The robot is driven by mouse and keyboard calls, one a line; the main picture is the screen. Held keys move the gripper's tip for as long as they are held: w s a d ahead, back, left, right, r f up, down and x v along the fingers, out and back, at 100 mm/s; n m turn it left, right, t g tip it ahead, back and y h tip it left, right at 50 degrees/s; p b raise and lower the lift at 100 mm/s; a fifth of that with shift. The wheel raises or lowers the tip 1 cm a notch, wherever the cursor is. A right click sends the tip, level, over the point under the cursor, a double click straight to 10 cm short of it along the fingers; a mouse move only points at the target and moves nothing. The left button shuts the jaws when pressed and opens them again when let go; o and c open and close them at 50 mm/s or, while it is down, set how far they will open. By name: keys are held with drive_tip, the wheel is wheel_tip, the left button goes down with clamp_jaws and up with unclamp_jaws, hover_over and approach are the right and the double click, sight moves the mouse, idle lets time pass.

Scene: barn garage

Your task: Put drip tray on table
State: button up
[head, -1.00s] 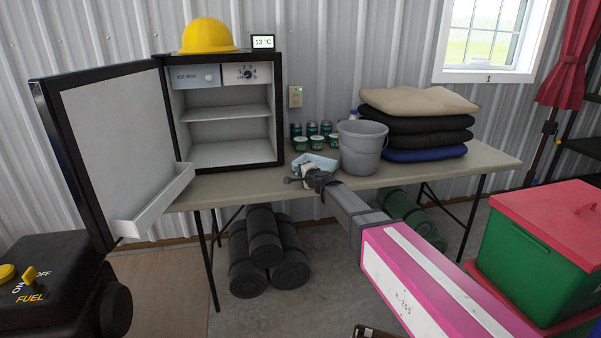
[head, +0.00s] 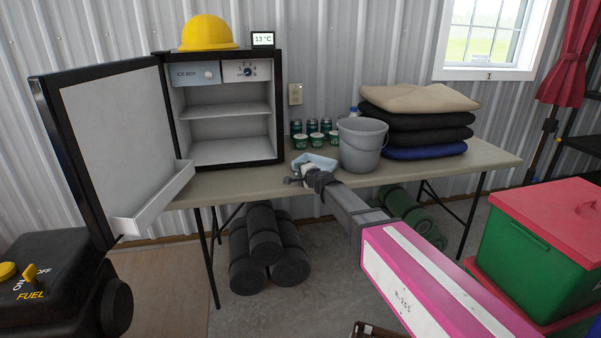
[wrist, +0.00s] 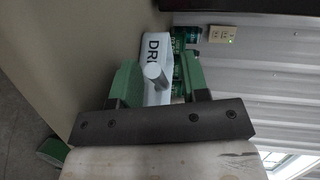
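The drip tray (wrist: 150,50) is a white piece with the letters "DRI" showing and a grey round peg in front of it. It lies at the tabletop in the wrist view, and shows as a pale blue-white piece (head: 318,160) on the table in the head view. My gripper (wrist: 160,78) has two green fingers spread apart, one on each side of the peg, with gaps visible. In the head view my gripper (head: 303,172) is at the table's front, by the tray. The table (head: 240,183) is beige. The tray's lower part is hidden behind the fingers.
An open ice box (head: 225,155) stands on the table's left, its door swung out. Green cans (head: 313,140), a grey bucket (head: 362,148) and folded blankets (head: 415,123) stand behind and right. Free tabletop lies left of the tray. A green-red bin (head: 535,250) is at right.

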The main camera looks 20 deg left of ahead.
drive_tip(key=shift+s+d, duration=0.1)
drive_tip(key=v, duration=1.1)
drive_tip(key=s+d+f+n+g+h, duration=0.15)
drive_tip(key=d+f, duration=0.25)
drive_tip(key=d, duration=0.4)
drive_tip(key=d+f+n+g+h, duration=0.25)
drive_tip(key=d+f, duration=0.25)
drive_tip(key=d, duration=0.3)
drive_tip(key=s+d+f+n+g+h, duration=0.1)
drive_tip(key=d+f+n, duration=0.1)
drive_tip(key=d+f, duration=0.35)
drive_tip(key=s+d+f+g+h, duration=0.1)
drive_tip(key=s+d+f+h, duration=0.1)
drive_tip(key=d, duration=0.7)
drive_tip(key=s+d+f+g+h, duration=0.2)
drive_tip(key=s+d, duration=0.2)
drive_tip(key=d, duration=0.5)
drive_tip(key=s+d+f+g+h, duration=0.2)
drive_tip(key=s+d+h, duration=0.1)
drive_tip(key=d, duration=0.6)
drive_tip(key=shift+s+f+n, duration=0.25)
drive_tip(key=shift+s+n, duration=0.15)
drive_tip(key=shift+s, duration=0.2)
